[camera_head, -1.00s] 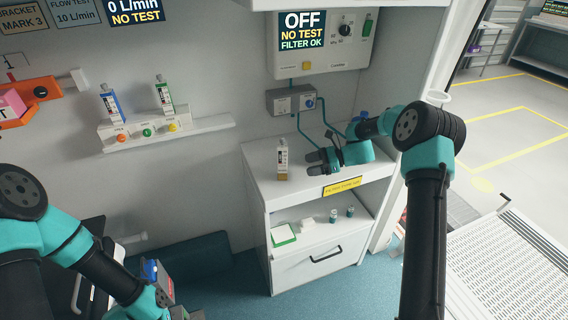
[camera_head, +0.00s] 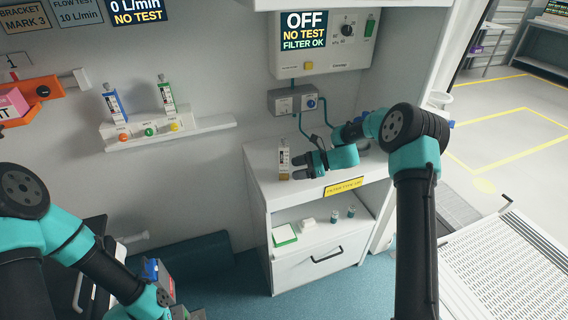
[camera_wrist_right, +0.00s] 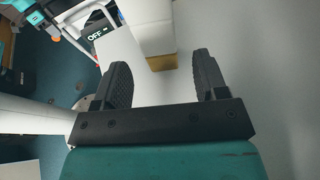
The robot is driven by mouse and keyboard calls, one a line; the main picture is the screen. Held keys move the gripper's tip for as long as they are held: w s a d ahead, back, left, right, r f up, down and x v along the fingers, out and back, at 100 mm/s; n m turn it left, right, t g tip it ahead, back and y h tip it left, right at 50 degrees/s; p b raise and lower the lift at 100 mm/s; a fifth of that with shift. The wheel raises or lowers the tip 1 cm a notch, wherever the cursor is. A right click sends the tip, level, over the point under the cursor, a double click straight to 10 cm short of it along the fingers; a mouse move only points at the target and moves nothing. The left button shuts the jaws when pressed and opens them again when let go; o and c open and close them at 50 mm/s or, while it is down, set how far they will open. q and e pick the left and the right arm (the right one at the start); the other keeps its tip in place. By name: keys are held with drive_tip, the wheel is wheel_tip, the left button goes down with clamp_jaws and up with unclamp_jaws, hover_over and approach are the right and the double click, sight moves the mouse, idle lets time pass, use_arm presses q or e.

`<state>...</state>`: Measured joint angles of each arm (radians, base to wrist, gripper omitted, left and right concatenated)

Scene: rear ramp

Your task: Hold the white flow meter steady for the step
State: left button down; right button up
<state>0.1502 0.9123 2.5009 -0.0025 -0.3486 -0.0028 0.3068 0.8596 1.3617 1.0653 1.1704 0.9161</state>
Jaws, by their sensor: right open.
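The white flow meter (camera_head: 284,157) stands upright on the white counter (camera_head: 318,188), on a tan base, left of my right gripper. My right gripper (camera_head: 298,166) is open and low over the counter, its fingers pointing at the flow meter. In the right wrist view, the meter's white body and yellowish base (camera_wrist_right: 153,30) show just ahead of the open fingers (camera_wrist_right: 160,65), roughly in line with the gap.
A wall unit (camera_head: 325,42) reading OFF and a grey outlet box (camera_head: 292,101) with teal hoses are behind the counter. Two more meters (camera_head: 113,102) (camera_head: 166,93) stand on a wall rack (camera_head: 150,128). A yellow label (camera_head: 343,187) is on the counter's front edge.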

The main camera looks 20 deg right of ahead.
sight(287, 170)
drive_tip(key=shift+x, duration=2.1)
